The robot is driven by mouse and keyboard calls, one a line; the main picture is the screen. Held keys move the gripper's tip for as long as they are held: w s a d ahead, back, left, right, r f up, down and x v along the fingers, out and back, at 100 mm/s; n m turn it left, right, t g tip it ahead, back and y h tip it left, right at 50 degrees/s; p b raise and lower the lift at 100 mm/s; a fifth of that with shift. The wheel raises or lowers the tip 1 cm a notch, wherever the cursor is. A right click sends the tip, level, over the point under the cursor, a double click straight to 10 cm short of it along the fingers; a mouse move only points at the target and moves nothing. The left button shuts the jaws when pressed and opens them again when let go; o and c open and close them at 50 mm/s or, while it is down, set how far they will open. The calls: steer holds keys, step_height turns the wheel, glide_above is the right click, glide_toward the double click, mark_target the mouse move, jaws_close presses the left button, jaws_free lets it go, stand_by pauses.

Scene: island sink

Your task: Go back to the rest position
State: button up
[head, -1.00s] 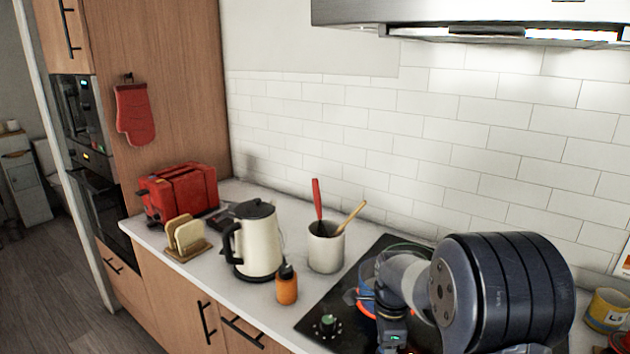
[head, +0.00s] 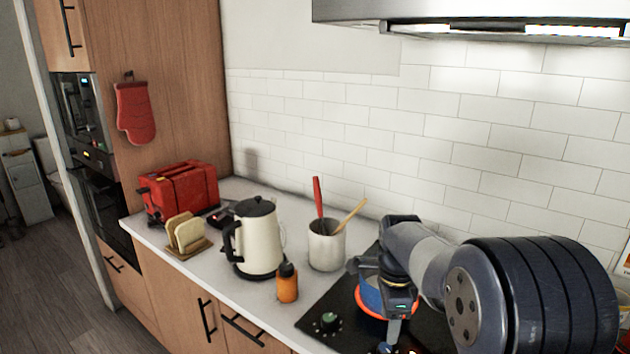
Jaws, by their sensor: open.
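My arm reaches in from the right edge in the head view and bends down over the black cooktop (head: 333,313). My gripper (head: 394,328) is at its lower end, pointing down over the cooktop and seen only in part. It is open, and I see nothing held in it. A blue and orange round item, seemingly a pot (head: 362,303), shows behind and below the wrist, mostly hidden by my arm. I cannot tell whether the gripper touches it.
Left of the cooktop stand a utensil crock (head: 326,247), an orange bottle (head: 287,285), a cream kettle (head: 258,240), a toast rack (head: 186,236) and a red toaster (head: 180,193). A range hood (head: 480,22) hangs above. The wall (head: 330,130) behind is bare tile.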

mark_target(385, 348)
step_height(385, 348, down, 7)
steer(key=shift+s+f, duration=0.1)
steer(key=shift+s, duration=0.05)
steer(key=n, duration=1.1)
steer(key=shift+a+n, duration=0.1)
steer(key=shift+n, duration=0.2)
steer(key=n, duration=1.1)
steer(key=shift+s+n+t, duration=0.1)
steer(key=shift+n+t, duration=0.2)
stand_by(0.5)
